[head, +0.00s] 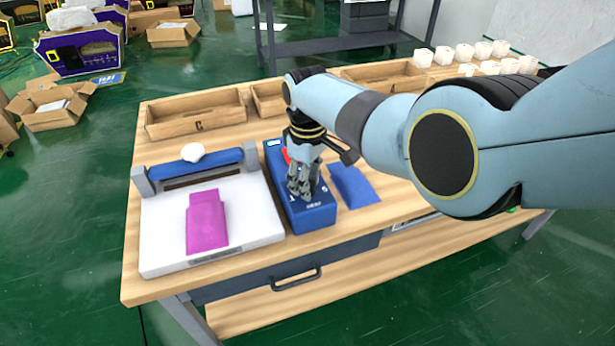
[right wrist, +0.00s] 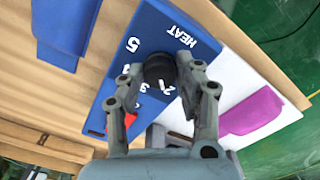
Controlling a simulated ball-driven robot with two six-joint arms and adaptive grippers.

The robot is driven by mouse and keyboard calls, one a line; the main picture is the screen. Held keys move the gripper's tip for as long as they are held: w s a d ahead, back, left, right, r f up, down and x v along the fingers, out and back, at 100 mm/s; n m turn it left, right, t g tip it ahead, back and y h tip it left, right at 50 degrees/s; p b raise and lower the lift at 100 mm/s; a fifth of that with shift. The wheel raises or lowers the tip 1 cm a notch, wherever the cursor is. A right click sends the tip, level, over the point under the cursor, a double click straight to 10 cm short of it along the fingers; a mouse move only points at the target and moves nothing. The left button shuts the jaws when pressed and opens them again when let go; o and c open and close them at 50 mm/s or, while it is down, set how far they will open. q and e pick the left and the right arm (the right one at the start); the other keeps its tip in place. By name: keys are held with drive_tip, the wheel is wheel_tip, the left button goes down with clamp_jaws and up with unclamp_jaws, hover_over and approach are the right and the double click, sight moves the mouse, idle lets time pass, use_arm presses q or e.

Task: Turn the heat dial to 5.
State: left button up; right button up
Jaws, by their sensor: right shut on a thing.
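The blue heat box (head: 318,218) sits on the wooden table, with HEAT printed at its near end. My right gripper (head: 302,192) reaches down onto it and hides the dial in the head view. In the right wrist view the black round dial (right wrist: 158,68) sits between the two fingers, which are shut on its sides. A short white mark shows on the dial's lower side, toward the small numerals below it. The 5 (right wrist: 132,45) is printed to the upper left of the dial. The exact numeral at the mark is unclear. My left gripper is not in view.
A white press (head: 262,222) with a magenta pouch (head: 207,222) stands left of the box. A blue pouch (head: 352,187) lies to its right. A red part (head: 286,155) shows on the box behind the gripper. Wooden trays (head: 197,113) line the back, with several white cups at right.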

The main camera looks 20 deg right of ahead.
drive_tip(key=m, duration=0.3)
drive_tip(key=shift+m+p, duration=0.3)
drive_tip(key=shift+m, duration=0.1)
drive_tip(key=m, duration=0.3)
drive_tip(key=shift+m, duration=0.3)
drive_tip(key=m, duration=0.3)
drive_tip(key=shift+m+p, duration=0.3)
drive_tip(key=m, duration=0.3)
drive_tip(key=shift+m, duration=0.3)
drive_tip(key=m, duration=0.3)
drive_tip(key=shift+m, duration=0.3)
drive_tip(key=m, duration=0.3)
drive_tip(key=shift+m, duration=0.4)
drive_tip(key=m, duration=0.3)
drive_tip(key=shift+m, duration=2)
